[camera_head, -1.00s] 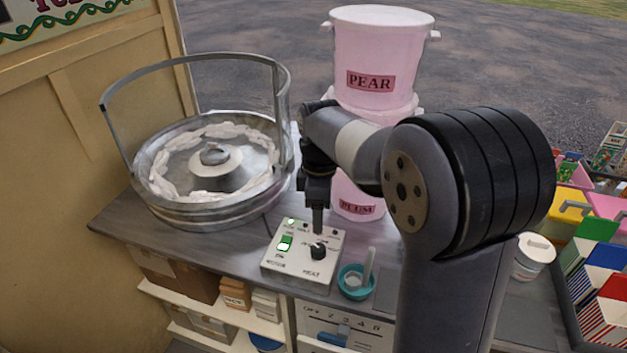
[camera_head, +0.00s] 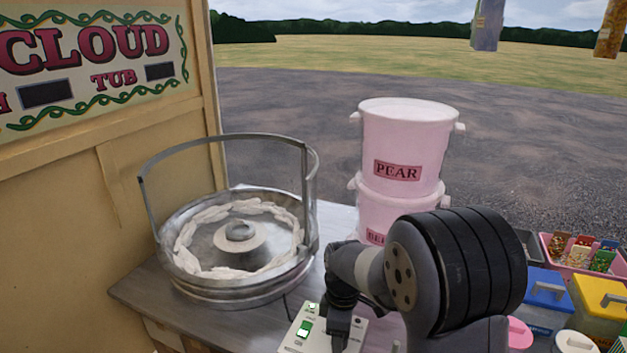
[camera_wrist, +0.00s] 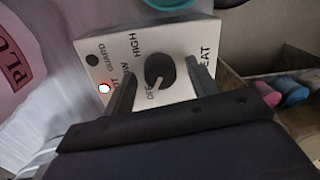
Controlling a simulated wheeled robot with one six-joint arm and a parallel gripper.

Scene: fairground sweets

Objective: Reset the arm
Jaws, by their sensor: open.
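My gripper (camera_head: 340,338) points down at the white control box (camera_head: 322,312) on the counter. In the wrist view its open fingers (camera_wrist: 162,84) stand on either side of the black HEAT knob (camera_wrist: 159,69); I cannot tell whether they touch it. The knob's pale pointer is towards the OFF mark. A red-rimmed lamp (camera_wrist: 104,88) glows on the panel. In the head view a green switch (camera_head: 304,328) is lit on the box. My arm hides part of the box, and the frame's lower edge cuts it off.
A round metal floss tub (camera_head: 225,290) with a tall hoop stands left of the box, white floss around its inside. Stacked pink tubs, the upper one (camera_head: 400,145) marked PEAR, stand behind my arm. Coloured bins (camera_head: 548,290) lie to the right. Open air is above the counter.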

